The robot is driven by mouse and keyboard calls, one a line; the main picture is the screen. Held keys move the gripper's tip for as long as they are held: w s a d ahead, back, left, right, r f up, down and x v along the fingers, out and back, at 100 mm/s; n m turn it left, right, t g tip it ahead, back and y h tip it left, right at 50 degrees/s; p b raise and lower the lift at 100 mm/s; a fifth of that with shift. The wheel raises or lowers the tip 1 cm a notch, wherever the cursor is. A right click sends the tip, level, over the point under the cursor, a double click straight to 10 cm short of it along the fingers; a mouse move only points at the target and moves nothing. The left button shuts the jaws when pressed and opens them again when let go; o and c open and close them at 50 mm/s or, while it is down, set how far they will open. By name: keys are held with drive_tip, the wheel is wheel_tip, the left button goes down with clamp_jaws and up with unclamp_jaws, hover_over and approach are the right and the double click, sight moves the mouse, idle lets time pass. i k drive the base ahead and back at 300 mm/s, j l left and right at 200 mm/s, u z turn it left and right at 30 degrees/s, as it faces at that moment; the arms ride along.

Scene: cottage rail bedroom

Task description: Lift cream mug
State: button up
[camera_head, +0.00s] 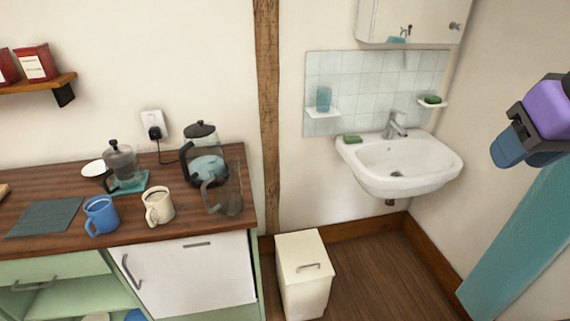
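The cream mug (159,206) stands upright on the dark wooden counter (60,246), near its front edge, with its handle toward the lower left. Its top is open and its inside looks dark. A blue mug (101,215) stands just left of it, apart from it.
A coffee press (122,165) on a teal mat and a black-trimmed glass kettle (205,158) stand behind the mug. A dark slate mat (46,217) lies at left. A cream bin (303,277) stands right of the counter, below the sink (405,163). Some wooden floor is clear.

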sight(157, 210)
drive_tip(key=u, duration=1.25)
